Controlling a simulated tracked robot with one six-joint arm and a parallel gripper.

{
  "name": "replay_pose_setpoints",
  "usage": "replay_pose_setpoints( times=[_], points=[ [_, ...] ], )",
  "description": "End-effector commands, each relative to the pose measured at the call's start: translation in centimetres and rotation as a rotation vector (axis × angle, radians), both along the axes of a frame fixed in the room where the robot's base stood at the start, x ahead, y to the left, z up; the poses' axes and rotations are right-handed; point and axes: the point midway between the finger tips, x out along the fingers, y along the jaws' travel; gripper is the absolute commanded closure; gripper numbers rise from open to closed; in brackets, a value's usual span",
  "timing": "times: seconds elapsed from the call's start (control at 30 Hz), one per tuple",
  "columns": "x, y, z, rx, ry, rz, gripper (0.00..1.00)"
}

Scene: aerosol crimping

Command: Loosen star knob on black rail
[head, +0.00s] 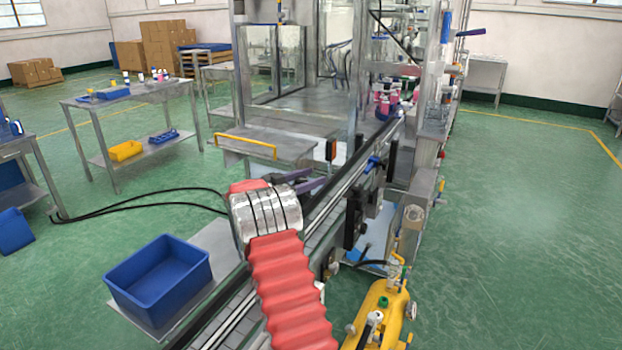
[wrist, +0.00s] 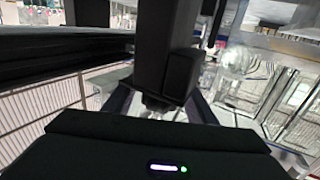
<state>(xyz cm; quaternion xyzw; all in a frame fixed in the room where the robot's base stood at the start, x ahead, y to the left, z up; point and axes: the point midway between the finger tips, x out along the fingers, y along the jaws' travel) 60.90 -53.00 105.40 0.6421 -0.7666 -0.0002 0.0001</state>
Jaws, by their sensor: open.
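The black rail (head: 345,168) runs lengthwise beside the conveyor in the head view. Dark bars at the left of the wrist view (wrist: 65,55) look like part of it. My gripper (head: 318,179) is open at the rail's left side, its dark and purple fingers pointing toward it. In the wrist view the fingers (wrist: 160,104) reach forward on both sides of an upright black block (wrist: 168,45). Shiny metal shows below the block, between the fingers. I cannot make out the star knob clearly; the block or my gripper may hide it. A blue handle (head: 373,163) sits right of the rail.
The filling machine frame (head: 355,60) and pink-and-white containers (head: 387,103) stand farther along the conveyor. A metal shelf with a yellow bar (head: 245,149) is just beyond my gripper. A blue bin (head: 158,280) sits at the lower left. The floor at right is clear.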

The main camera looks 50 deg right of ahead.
Motion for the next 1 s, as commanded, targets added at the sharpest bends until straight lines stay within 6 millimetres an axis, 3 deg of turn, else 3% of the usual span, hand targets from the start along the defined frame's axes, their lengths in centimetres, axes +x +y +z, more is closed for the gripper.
replay_pose_setpoints(
  times=[0.37,1.0],
  points=[
    [-0.1,-0.64,-0.01,0.0,0.0,0.001,0.49],
    [-0.11,-0.62,-0.01,0.0,0.0,0.0,0.9]
  ],
)
